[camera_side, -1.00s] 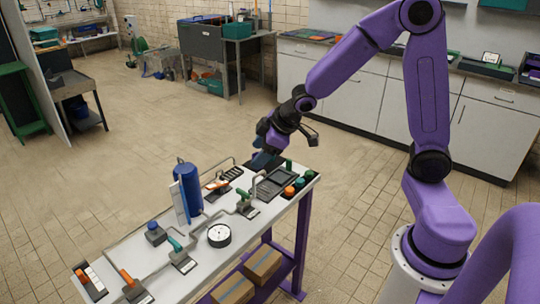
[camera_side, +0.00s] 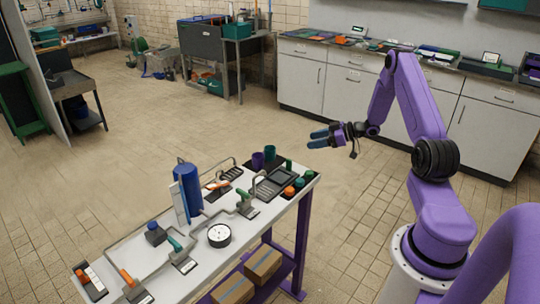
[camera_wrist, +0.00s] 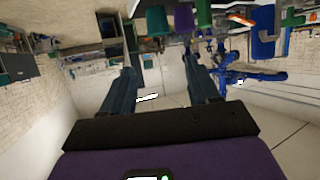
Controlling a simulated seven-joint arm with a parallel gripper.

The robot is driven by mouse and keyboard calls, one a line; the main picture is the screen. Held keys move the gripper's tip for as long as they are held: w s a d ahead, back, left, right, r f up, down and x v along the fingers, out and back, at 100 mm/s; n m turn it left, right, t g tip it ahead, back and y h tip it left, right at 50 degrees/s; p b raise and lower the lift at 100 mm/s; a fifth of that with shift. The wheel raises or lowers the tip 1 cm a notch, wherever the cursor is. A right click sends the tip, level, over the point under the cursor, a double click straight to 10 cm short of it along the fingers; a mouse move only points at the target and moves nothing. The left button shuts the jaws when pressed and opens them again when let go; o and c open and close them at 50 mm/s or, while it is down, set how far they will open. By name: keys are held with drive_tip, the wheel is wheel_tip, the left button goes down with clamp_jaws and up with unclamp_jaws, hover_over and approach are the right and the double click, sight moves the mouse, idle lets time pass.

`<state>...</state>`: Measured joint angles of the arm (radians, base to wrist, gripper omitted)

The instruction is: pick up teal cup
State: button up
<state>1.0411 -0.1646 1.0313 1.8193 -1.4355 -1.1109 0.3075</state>
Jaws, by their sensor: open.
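The teal cup (camera_side: 270,153) stands at the far end of the white workbench, behind and right of a purple cup (camera_side: 257,160). In the wrist view the teal cup (camera_wrist: 157,21) shows at the top centre, beside the purple cup (camera_wrist: 183,17). My gripper (camera_side: 314,139) is held in the air right of the bench's far end, roughly level, fingers pointing left. In the wrist view my gripper (camera_wrist: 160,74) is open, with nothing between its fingers. The teal cup is apart from the fingers.
A blue cylinder (camera_side: 188,190), a dial gauge (camera_side: 219,235), pipes and valves with coloured handles crowd the bench. A dark tray (camera_side: 272,184) and round buttons (camera_side: 289,191) lie near the cups. Boxes (camera_side: 262,262) sit on the shelf below. The air around my gripper is clear.

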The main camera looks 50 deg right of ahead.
approach(274, 158)
drive_tip(key=w, duration=0.1)
drive_tip(key=w+r, duration=0.1)
drive_tip(key=w+a+r, duration=0.1)
drive_tip(key=w, duration=0.1)
drive_tip(key=shift+r+x, duration=0.1)
drive_tip(key=shift+x, duration=1.35)
drive_tip(key=shift+r+x, duration=0.15)
drive_tip(key=shift+x, duration=1.3)
drive_tip(key=shift+w, duration=0.15)
drive_tip(key=shift+c, duration=0.3)
drive_tip(key=c, duration=0.7)
